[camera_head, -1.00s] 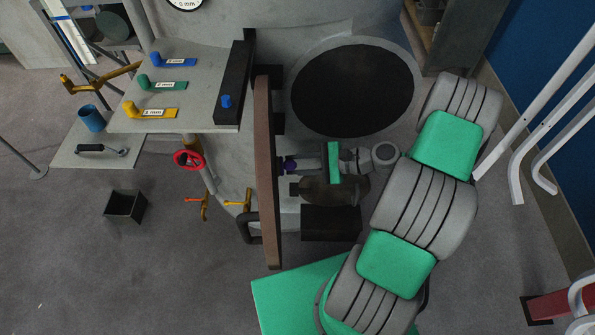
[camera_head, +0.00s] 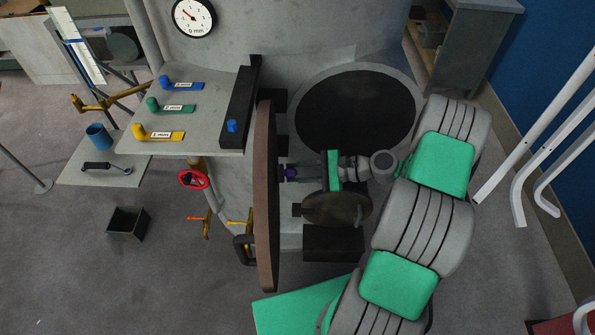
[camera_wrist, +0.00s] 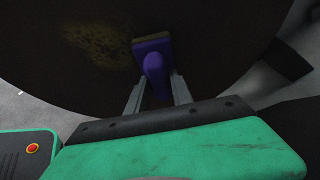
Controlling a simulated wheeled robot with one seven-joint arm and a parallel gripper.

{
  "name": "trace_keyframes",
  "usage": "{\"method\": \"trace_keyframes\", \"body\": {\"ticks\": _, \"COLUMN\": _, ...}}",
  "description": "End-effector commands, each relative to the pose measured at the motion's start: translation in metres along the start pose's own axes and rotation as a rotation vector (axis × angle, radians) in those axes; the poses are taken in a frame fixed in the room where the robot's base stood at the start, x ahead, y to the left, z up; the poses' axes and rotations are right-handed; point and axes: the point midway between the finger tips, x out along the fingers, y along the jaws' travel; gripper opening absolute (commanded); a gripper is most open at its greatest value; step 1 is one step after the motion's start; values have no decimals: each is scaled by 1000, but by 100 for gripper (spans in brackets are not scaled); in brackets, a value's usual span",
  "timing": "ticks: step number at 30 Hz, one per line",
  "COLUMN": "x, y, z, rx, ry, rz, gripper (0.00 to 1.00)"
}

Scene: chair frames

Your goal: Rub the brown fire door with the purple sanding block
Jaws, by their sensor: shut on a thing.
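The brown fire door (camera_head: 265,205) is a round plate seen nearly edge-on in the head view, swung out from the boiler. Its dark inner face (camera_wrist: 60,65) fills the wrist view and bears a yellowish rough patch (camera_wrist: 100,42). My gripper (camera_wrist: 157,88) is shut on the handle of the purple sanding block (camera_wrist: 153,62). The block's tan pad lies at the door's face, just right of the patch; whether it touches I cannot tell. In the head view, the block (camera_head: 291,173) shows small at the right side of the door.
The boiler's dark round opening (camera_head: 355,108) is behind my arm. A grey shelf (camera_head: 205,135) with coloured pegs stands left of the door. A black handle (camera_head: 243,250) sticks out at the door's left. A black box (camera_head: 127,224) stands on open floor.

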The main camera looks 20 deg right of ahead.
Motion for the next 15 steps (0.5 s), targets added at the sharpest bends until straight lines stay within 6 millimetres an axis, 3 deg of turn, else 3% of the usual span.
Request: {"method": "trace_keyframes", "body": {"ticks": 15, "x": -9, "y": 30, "z": 23, "rx": 2, "ry": 0, "rz": -1, "gripper": 0}}
